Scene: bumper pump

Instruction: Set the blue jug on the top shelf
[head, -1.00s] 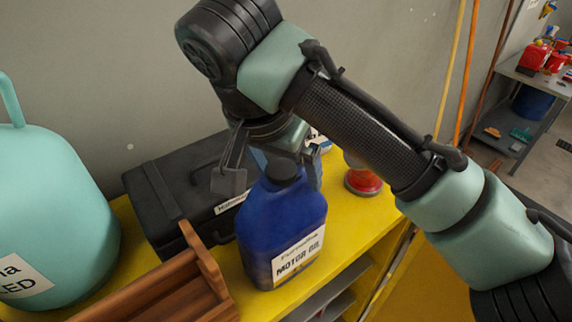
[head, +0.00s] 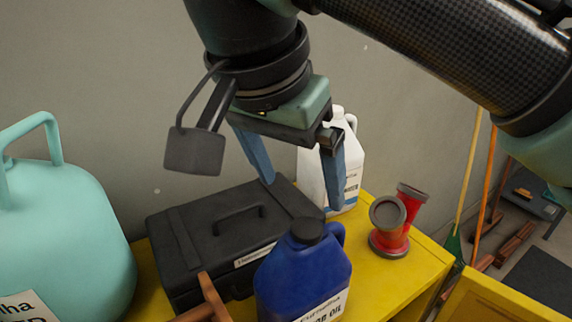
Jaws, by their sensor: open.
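The blue jug (head: 300,276), labelled motor oil and with a dark cap, stands upright on the yellow shelf top (head: 385,284). My gripper (head: 306,196) is open, its two blue fingers pointing down. It is above and behind the jug in the picture, apart from it, with nothing between its fingers. The jug's lower part is cut off by the bottom edge of the view.
A black case (head: 215,235) lies left of the jug, a wooden tray (head: 207,303) in front of it. A large teal canister (head: 65,225) stands far left. A white jug (head: 350,165) is behind the gripper; red-and-black cylindrical items (head: 392,238) stand right. Bare yellow surface lies right of the blue jug.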

